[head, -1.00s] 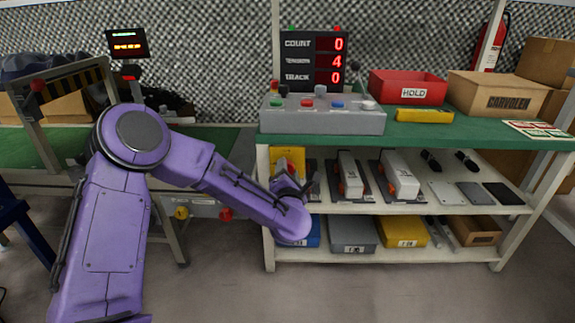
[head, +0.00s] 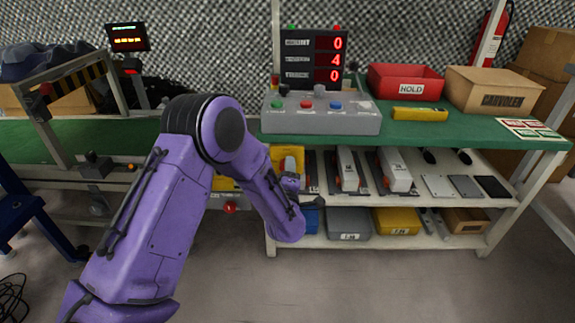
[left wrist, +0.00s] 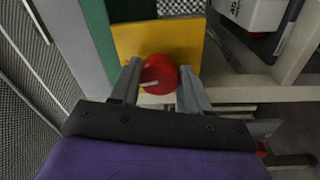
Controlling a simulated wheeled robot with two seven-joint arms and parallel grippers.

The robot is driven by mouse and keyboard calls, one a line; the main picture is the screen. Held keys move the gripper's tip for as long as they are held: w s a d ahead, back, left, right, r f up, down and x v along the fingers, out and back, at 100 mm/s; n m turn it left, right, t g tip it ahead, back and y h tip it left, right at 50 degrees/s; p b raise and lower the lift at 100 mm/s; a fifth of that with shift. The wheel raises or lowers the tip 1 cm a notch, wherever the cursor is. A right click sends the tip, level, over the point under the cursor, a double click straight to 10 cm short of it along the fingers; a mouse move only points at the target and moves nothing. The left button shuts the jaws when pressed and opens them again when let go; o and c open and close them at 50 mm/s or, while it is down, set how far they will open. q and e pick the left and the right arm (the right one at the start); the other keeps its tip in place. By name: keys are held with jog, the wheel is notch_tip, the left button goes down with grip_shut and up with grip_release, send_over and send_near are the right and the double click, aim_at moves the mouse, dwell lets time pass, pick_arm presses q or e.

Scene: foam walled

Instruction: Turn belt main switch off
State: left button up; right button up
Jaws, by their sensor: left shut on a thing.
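The switch is a round red knob (left wrist: 158,74) with a pale bar across it, on a yellow plate (left wrist: 190,40) in the left wrist view. My left gripper (left wrist: 161,69) has a finger on each side of the knob and is shut on it. In the head view the yellow plate (head: 277,158) is at the left end of the shelf rack, below the green top. My purple left arm reaches up to it from below, and the fingers and knob are hard to make out there. Which way the bar marks on or off I cannot tell. My right gripper is not in view.
A grey control box (head: 320,121) and a lit display (head: 313,58) reading 0, 4, 0 stand above on the green bench. The rack's shelves hold several devices and bins right of my gripper. A red button (head: 230,208) sits under the conveyor (head: 30,140).

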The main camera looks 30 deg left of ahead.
pick_arm(q)
jog(key=shift+m+p, duration=0.65)
jog(key=shift+m, duration=0.55)
jog(key=o, duration=1)
jog(key=shift+o, duration=0.2)
jog(key=p+v, duration=0.2)
jog(key=v, duration=0.8)
jog(key=shift+s, duration=0.25)
jog(key=shift+d, duration=0.1)
